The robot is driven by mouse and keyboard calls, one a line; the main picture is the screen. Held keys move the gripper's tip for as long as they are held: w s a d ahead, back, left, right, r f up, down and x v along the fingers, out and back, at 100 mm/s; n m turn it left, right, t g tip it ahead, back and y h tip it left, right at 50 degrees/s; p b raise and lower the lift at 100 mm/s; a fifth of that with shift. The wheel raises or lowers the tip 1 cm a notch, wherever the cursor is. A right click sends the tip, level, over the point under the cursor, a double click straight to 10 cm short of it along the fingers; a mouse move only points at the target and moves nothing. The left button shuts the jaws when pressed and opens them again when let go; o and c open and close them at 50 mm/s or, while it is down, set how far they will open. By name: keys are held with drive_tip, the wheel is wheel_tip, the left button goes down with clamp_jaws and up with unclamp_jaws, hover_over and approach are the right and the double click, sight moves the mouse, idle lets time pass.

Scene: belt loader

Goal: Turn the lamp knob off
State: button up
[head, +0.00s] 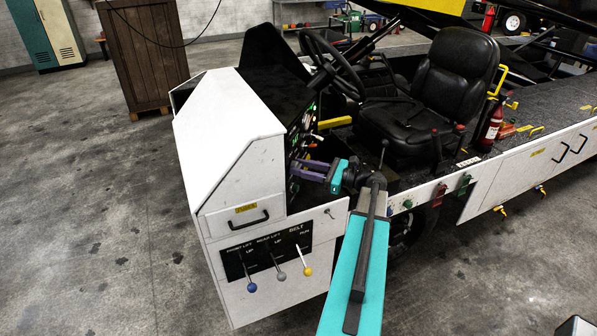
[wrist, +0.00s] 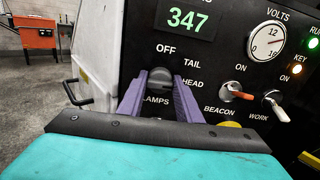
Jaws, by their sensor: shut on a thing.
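The lamp knob (wrist: 160,74) is a dark round knob on the black dash panel, with OFF, TAIL and HEAD printed around it and LAMPS below. In the wrist view my gripper (wrist: 161,82) has its two purple fingers shut on the knob, one on each side. The knob's pointer is hidden, so I cannot tell which position it is set to. In the head view my gripper (head: 297,169) reaches the dash panel (head: 300,125) from the right. The knob itself cannot be made out there.
A red-tipped BEACON switch (wrist: 236,92) and a WORK switch (wrist: 276,105) sit right of the knob, below a volts gauge (wrist: 267,40). A green 347 display (wrist: 188,19) is above. The steering wheel (head: 332,66) and black seat (head: 450,75) stand close to my arm.

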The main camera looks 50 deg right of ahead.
drive_tip(key=shift+f, duration=0.15)
drive_tip(key=n+b, duration=1.7)
drive_tip(key=b, duration=0.4)
drive_tip(key=shift+b, duration=0.35)
drive_tip(key=shift+d, duration=0.1)
drive_tip(key=shift+n, duration=0.3)
drive_tip(key=o, duration=1)
drive_tip(key=shift+o, duration=0.2)
drive_tip(key=shift+s, duration=0.1)
